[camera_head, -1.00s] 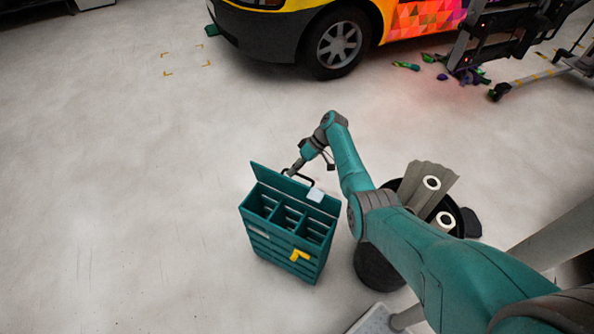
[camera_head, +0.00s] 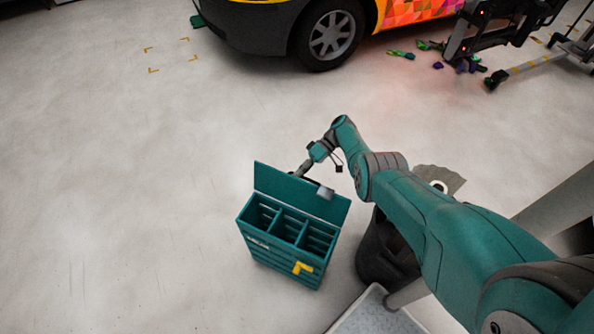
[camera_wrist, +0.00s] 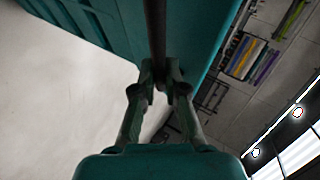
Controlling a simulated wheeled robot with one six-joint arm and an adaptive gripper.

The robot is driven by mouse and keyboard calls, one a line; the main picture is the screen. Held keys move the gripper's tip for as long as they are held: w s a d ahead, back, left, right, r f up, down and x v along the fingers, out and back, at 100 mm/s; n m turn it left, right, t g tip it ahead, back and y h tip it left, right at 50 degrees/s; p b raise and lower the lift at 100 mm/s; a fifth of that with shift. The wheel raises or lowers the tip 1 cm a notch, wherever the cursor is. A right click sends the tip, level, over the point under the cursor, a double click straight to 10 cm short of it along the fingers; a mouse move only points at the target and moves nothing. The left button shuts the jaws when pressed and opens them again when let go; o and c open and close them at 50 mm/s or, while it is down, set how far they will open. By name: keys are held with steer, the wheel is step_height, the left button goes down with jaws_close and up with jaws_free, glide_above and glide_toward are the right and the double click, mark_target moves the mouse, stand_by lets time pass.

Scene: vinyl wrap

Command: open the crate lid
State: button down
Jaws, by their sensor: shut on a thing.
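The teal crate (camera_head: 272,258) stands on the floor, with its three compartments open to view from above. Its lid (camera_head: 290,190) is raised along the far side and stands up, leaning back a little, with a pale grey latch piece (camera_head: 325,193) at its upper right. My gripper (camera_wrist: 160,75) is shut on a dark bar, the lid handle (camera_wrist: 156,30), in the wrist view. In the head view the gripper is behind the lid's top edge, and its fingertips are mostly hidden there. Teal panels fill the upper part of the wrist view.
A dark bin (camera_head: 383,255) with a grey roll stands close to the crate's right, under my arm. A pale grey tray (camera_head: 372,315) is near the bottom. A colourful van (camera_head: 280,30) and scattered scraps (camera_head: 460,65) are at the back. The floor left of the crate is clear.

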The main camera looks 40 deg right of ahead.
steer(key=shift+s+a+f, duration=0.2)
steer(key=shift+s+f, duration=0.15)
steer(key=shift+s, duration=0.05)
steer(key=c, duration=1.2)
jaws_free()
steer(key=shift+w, duration=0.1)
steer(key=shift+w+d+r, duration=0.1)
steer(key=shift+r, duration=0.05)
steer(key=shift+w+r, duration=0.1)
steer(key=shift+w, duration=0.05)
